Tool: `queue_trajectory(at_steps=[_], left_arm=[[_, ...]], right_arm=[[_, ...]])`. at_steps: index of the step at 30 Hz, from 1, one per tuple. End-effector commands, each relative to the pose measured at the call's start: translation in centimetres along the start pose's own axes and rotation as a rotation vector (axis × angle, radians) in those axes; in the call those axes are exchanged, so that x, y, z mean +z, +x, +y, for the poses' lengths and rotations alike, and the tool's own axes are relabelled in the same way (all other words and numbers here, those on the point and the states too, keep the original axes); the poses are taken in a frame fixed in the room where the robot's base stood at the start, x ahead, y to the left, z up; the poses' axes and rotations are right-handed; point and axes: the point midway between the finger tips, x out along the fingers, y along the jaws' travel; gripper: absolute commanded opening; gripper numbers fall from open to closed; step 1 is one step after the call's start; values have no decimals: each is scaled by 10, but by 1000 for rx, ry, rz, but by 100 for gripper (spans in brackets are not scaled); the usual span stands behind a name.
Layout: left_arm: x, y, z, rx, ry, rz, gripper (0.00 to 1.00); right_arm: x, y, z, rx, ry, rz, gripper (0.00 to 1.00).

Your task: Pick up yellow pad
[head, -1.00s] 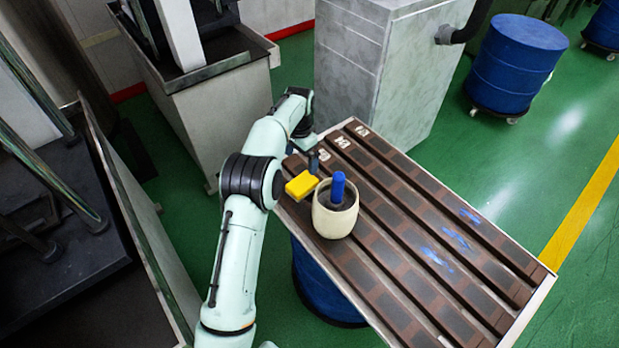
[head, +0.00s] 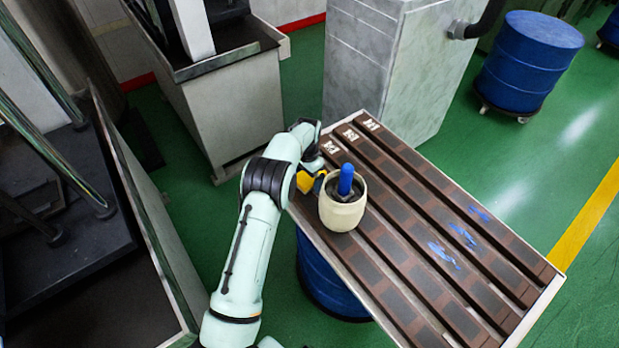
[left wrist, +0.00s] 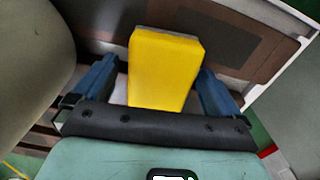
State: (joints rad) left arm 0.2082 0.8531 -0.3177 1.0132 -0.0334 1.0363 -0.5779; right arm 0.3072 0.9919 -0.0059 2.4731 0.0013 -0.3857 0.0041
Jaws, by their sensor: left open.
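The yellow pad (head: 304,182) sits at the left edge of the slatted table in the head view, partly hidden by my left arm and gripper. In the left wrist view the pad (left wrist: 165,68) stands between the two blue fingers of my left gripper (left wrist: 158,72). The fingers are apart, with a gap visible on each side of the pad. My left gripper (head: 318,178) is small and partly hidden in the head view. My right gripper is not in view.
A cream pot (head: 342,212) with a blue-handled tool (head: 346,179) stands close to the right of the pad. The slatted table (head: 440,225) is otherwise mostly clear, with blue smears. A grey cabinet (head: 385,70) stands behind it. A blue barrel (head: 330,285) is beneath.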

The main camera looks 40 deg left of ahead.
Motion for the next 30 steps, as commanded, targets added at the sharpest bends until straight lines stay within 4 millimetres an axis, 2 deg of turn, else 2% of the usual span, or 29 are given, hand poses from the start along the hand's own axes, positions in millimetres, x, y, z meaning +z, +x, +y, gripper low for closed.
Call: queue_trajectory(at_steps=[6, 7, 9, 12, 22, 26, 30], left_arm=[[0, 1, 0, 0, -1, 1, 99], [0, 1, 0, 0, -1, 1, 92], [0, 1, 0, 0, -1, 1, 70], [0, 1, 0, 0, -1, 0, 42], [0, -5, 0, -1, -1, 2, 41], [-1, -26, -1, -2, -1, 5, 41], [-1, -56, -1, -2, -1, 5, 41]], right_arm=[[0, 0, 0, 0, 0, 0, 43], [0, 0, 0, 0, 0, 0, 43], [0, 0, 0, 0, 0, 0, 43], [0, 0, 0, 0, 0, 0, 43], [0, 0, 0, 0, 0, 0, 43], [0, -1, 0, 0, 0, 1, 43], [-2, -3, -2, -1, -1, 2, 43]])
